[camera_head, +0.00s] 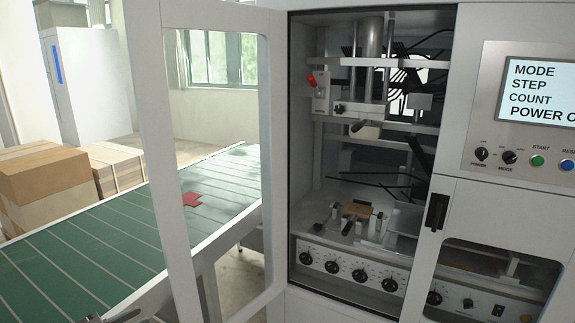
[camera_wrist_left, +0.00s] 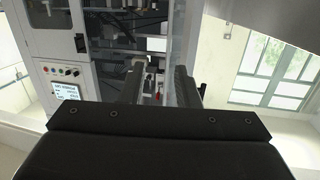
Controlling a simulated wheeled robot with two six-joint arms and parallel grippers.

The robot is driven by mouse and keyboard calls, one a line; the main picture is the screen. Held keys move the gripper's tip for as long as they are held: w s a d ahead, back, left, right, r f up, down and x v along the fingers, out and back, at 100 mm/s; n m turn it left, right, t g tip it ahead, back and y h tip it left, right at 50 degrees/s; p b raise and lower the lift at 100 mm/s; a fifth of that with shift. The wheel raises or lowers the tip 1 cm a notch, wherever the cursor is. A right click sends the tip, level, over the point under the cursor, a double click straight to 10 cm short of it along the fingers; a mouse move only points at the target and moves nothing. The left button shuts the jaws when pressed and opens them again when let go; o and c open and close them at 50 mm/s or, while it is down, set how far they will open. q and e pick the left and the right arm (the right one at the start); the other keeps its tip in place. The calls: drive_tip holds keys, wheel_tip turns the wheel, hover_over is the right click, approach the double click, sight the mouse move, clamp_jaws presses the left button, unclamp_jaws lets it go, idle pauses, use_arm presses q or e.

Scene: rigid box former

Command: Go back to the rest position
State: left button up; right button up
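My left gripper shows only as a small dark part (camera_head: 122,317) at the bottom left edge of the head view, low by the conveyor. In the left wrist view its two dark fingers (camera_wrist_left: 160,84) stand apart with nothing seen between them but the machine beyond. My right gripper is in neither view. The box former (camera_head: 468,215) stands at the right of the head view, and its framed door (camera_head: 150,105) is swung open to the left. Inside, a small brown piece (camera_head: 357,209) lies on the lower work area.
A green conveyor (camera_head: 110,235) runs behind the open door, with a flat red piece (camera_head: 193,199) on it. Cardboard boxes (camera_head: 45,180) stand at the left. The control panel (camera_head: 520,165) has a lit screen. The door frame stands out near the conveyor.

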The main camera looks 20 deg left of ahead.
use_arm(q)
drive_tip(key=s+d+f+n+g+y, duration=0.45)
drive_tip(key=s+d+f+y, duration=0.2)
drive_tip(key=d+f, duration=0.4)
drive_tip(key=s+d+g, duration=0.8)
drive_tip(key=s+d, duration=0.3)
drive_tip(key=s, duration=0.2)
wheel_tip(320, 180, down, 25)
drive_tip(key=a, duration=0.2)
drive_tip(key=s+d+f+g, duration=0.1)
drive_tip(key=s+f+g, duration=0.1)
drive_tip(key=s+f, duration=1.3)
drive_tip(key=shift+d+f, duration=0.2)
drive_tip(key=shift+f, duration=0.15)
drive_tip(key=shift+w, duration=0.15)
